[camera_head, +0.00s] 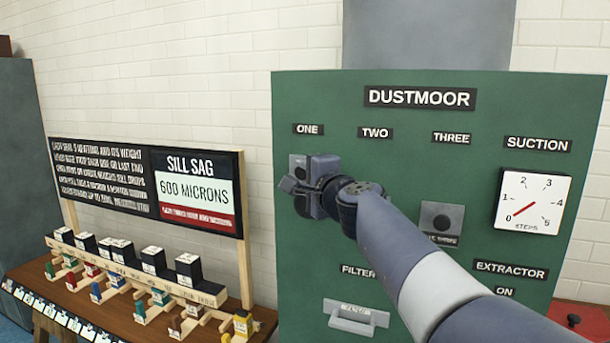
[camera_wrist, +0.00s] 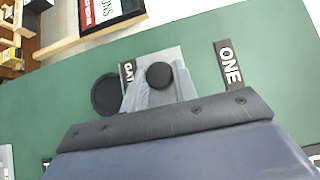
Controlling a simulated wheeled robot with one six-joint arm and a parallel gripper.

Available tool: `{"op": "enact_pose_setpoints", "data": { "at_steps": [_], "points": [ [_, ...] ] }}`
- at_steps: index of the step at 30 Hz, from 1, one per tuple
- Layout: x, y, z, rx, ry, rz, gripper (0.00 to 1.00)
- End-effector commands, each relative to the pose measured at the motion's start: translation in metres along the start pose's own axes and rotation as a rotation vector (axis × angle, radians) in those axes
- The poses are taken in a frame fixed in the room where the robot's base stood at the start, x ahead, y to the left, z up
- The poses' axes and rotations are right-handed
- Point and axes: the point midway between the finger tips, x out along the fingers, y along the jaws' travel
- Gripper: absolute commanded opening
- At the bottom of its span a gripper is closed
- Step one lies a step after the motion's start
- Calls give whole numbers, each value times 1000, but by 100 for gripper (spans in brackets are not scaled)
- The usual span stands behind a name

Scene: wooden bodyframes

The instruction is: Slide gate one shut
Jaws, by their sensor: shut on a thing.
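Gate one is a grey plate (camera_head: 297,162) under the ONE label on the green DUSTMOOR panel; my gripper and wrist cover most of it. In the wrist view the plate (camera_wrist: 172,58) carries a round black knob (camera_wrist: 160,75) and part of a GATE label. A dark round opening (camera_wrist: 106,95) shows uncovered beside the plate. My gripper (camera_head: 294,187) is at the panel below the ONE label. In the wrist view its two grey fingers (camera_wrist: 162,84) are shut on the knob, one on each side.
Gate three (camera_head: 441,222) is at the right; gate two is hidden behind my arm. The suction dial (camera_head: 533,201) has its red needle pointing lower left. A filter handle (camera_head: 356,317) sits low on the panel. A wooden table (camera_head: 100,313) with blocks stands at the left.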

Motion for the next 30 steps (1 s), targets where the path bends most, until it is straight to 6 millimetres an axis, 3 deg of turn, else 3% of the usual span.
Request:
{"op": "enact_pose_setpoints", "data": {
  "at_steps": [8, 24, 30],
  "points": [
    [0, 6, 0, 0, 0, -1, 0],
    [0, 65, 0, -1, 0, 0, 0],
    [0, 76, 0, 0, 0, 0, 0]
  ]
}}
